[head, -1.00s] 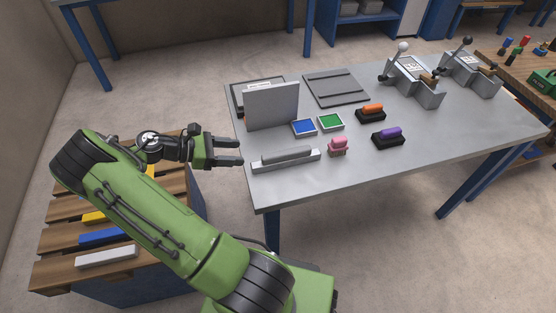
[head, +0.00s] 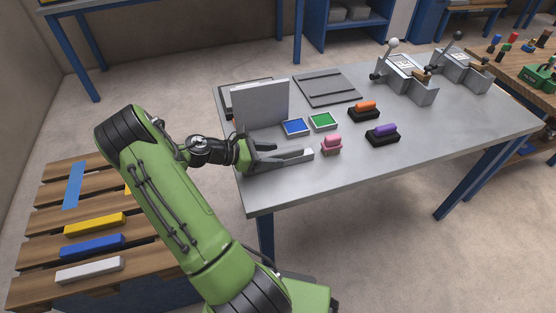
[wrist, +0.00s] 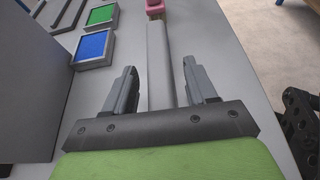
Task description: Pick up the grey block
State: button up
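A long grey block (head: 307,154) lies along the near left part of the metal table; my gripper covers most of it in the head view. In the wrist view the grey block (wrist: 159,60) runs lengthwise away from the palm, between the two fingers. My gripper (head: 282,153) is at the block's left part, with its fingers pointing right along it. In the wrist view my gripper (wrist: 161,88) is open, with gaps visible on both sides of the block. I cannot tell the exact height of the fingertips over the table.
A grey upright panel (head: 260,104) stands close behind my gripper. A pink stamp-like piece (head: 331,144) sits just past the block's right end. Blue (head: 296,127) and green (head: 323,121) pads lie behind. A slatted pallet (head: 30,258) with coloured bars is at left.

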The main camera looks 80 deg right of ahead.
grip_shut()
